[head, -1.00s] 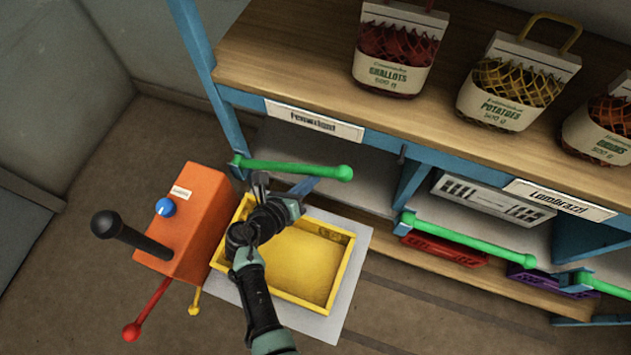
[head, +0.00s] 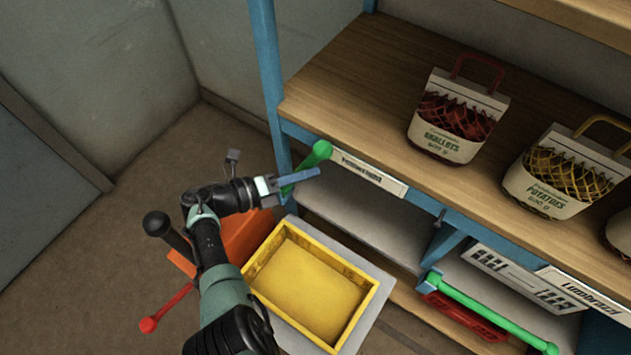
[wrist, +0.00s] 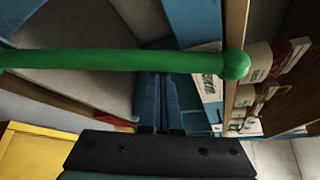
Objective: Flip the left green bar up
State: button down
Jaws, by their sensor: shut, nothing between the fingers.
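The left green bar (head: 318,153) is hinged at the blue post on the left of the shelf. In the head view it looks short, its ball end raised beside the white label of the upper shelf. In the wrist view the bar (wrist: 120,59) runs across the picture, with its ball at the right. My gripper (head: 318,173) is shut and empty, its blue fingers right at the bar. In the wrist view the fingers (wrist: 155,92) reach up to the bar and their tips seem to pass behind it. Whether they touch it is unclear.
A yellow tray (head: 256,272) stands on a pale mat below my arm. An orange box (head: 243,238) with a black lever (head: 160,225) and a red lever (head: 168,307) is beside it. Another green bar (head: 490,312) is lower right. Net sacks (head: 450,125) stand on the upper shelf.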

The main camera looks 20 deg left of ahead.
jog(key=shift+w+a+r, duration=0.1)
jog(key=shift+a+r, duration=0.1)
jog(key=shift+a, duration=0.15)
dwell(0.3)
